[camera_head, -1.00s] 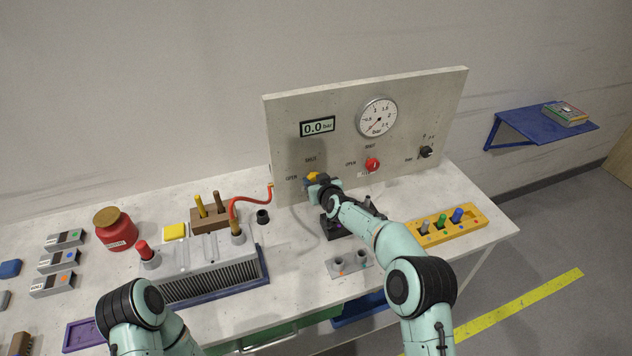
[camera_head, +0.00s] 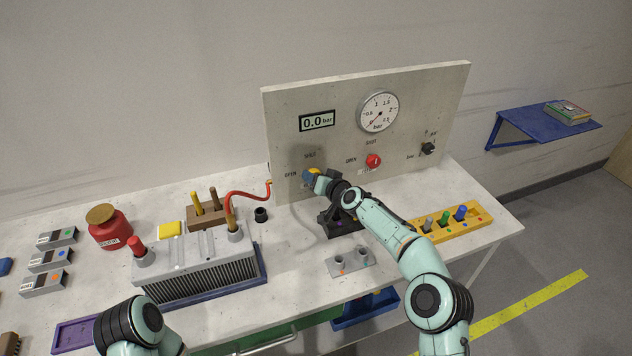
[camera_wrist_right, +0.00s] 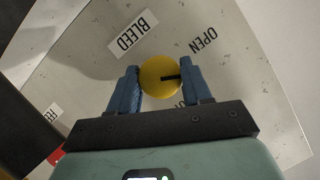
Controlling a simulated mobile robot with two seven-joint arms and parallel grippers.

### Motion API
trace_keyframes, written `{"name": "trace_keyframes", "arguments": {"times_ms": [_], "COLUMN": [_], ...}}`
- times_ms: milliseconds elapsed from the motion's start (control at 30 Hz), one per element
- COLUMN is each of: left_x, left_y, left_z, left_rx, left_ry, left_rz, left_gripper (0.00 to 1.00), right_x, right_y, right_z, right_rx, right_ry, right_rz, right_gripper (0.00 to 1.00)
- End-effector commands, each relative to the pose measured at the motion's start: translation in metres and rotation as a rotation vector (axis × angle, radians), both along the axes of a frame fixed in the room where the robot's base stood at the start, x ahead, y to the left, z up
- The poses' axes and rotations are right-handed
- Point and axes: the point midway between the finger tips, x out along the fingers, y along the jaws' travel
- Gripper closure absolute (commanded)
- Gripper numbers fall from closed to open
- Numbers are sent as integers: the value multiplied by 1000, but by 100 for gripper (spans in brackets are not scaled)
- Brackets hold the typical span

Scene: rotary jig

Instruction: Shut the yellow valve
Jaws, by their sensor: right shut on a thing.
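The yellow valve (camera_head: 314,172) is a round knob low on the left part of the upright panel (camera_head: 430,100).
A red valve (camera_head: 373,161) and a black switch (camera_head: 428,148) sit right of the yellow valve. A gauge (camera_head: 379,111) and a 0.0 bar display (camera_head: 317,121) are above. A grey finned block (camera_head: 195,265) with a red hose (camera_head: 245,194) stands left of my right arm.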

Motion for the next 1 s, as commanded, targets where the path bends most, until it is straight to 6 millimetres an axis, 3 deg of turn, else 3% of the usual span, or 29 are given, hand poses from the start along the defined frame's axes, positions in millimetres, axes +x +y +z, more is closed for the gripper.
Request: {"name": "trace_keyframes", "arguments": {"times_ms": [300, 767, 800, 833, 1000], "left_x": [-4, -4, -4, -4, -4], "left_y": [0, 0, 0, 0, 0], "left_z": [-7, -8, -8, -8, -8], "left_rx": [0, 0, 0, 0, 0], "left_ry": [4, 4, 5, 5, 5], "left_rz": [0, 0, 1, 1, 1], "left_gripper": [57, 57, 57, 57, 57], "right_x": [0, 1, 1, 1, 0], "right_y": [-1, -1, -1, -1, -1], "right_z": [0, 1, 1, 1, 1], "right_rx": [100, 109, 109, 109, 109], "right_ry": [31, 33, 33, 33, 35], "right_rz": [-2, -2, -2, -2, -1], "right_gripper": [82, 82, 38, 29, 28]}}
